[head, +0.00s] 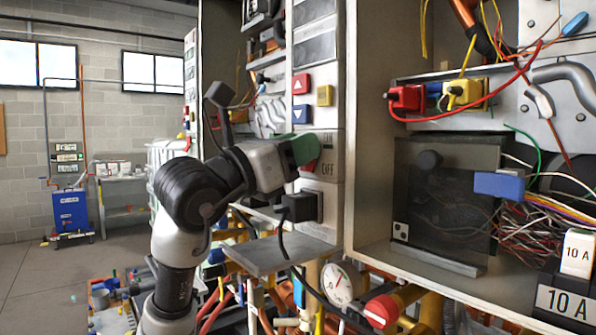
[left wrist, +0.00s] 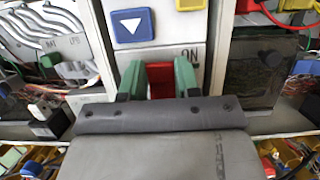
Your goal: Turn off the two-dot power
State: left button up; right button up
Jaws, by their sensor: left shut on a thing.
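My left gripper (head: 303,151) has green fingertips and is at the ON/OFF panel (head: 326,190) in the middle of the head view. In the left wrist view, its two green fingers (left wrist: 159,80) are closed around a red switch (left wrist: 161,82), just below the "ON" mark. The red switch is mostly hidden by the fingers in the head view. A small white tile with two black dots (head: 400,231) sits at the lower left of a dark see-through panel (head: 450,215). A black round knob (head: 429,159) is on that panel. My right gripper is not in view.
Red (head: 301,83), blue (head: 301,114) and yellow (head: 325,95) buttons sit above the switch. A black plug with a cable (head: 302,207) is just below. Red (head: 407,98) and yellow (head: 465,93) connectors and loose wires fill the right cabinet. A gauge (head: 338,284) and pipes stand below.

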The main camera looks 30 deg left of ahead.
pick_arm(q)
jog(key=shift+f+t+b, duration=0.1)
jog(key=shift+t+b, duration=0.2)
jog(key=shift+t, duration=0.1)
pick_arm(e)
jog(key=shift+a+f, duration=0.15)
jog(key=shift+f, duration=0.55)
pick_arm(q)
jog(key=o, duration=0.9)
jog(key=b+v, duration=0.3)
jog(key=v, duration=0.8)
jog(key=shift+w, duration=0.1)
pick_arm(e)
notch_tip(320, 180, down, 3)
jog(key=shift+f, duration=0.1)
